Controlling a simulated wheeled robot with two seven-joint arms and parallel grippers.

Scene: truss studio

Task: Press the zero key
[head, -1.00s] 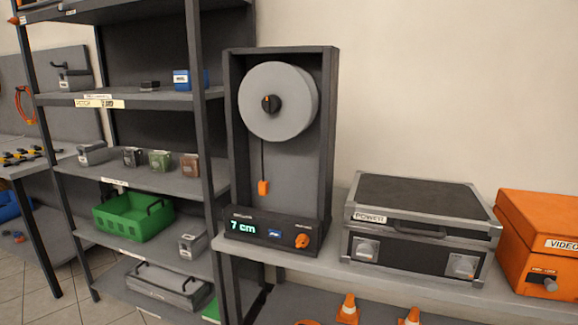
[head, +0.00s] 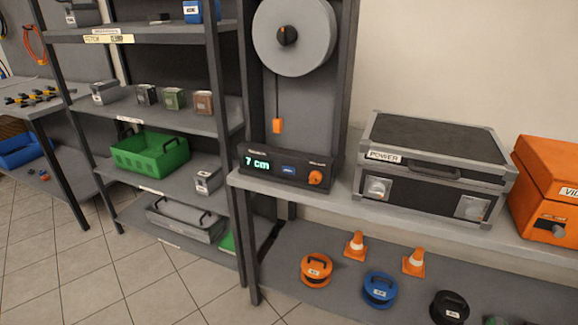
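A dark measuring unit (head: 244,150) stands on the bench, with a grey reel (head: 293,37) at its top and an orange tab (head: 277,125) hanging on a cord. Its front panel has a green display (head: 257,163) reading "7 cm", an orange knob (head: 315,177) at the right, and a small blue key (head: 289,169) between them. The writing on the blue key is too small to read. Neither of my grippers shows in the head view.
A black "POWER" case (head: 432,160) and an orange case (head: 548,185) stand right of the unit. Shelving with a green crate (head: 150,155) stands left. Cones (head: 355,246) and cable reels (head: 316,269) sit on the lower shelf. Tiled floor (head: 170,290) is clear at front left.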

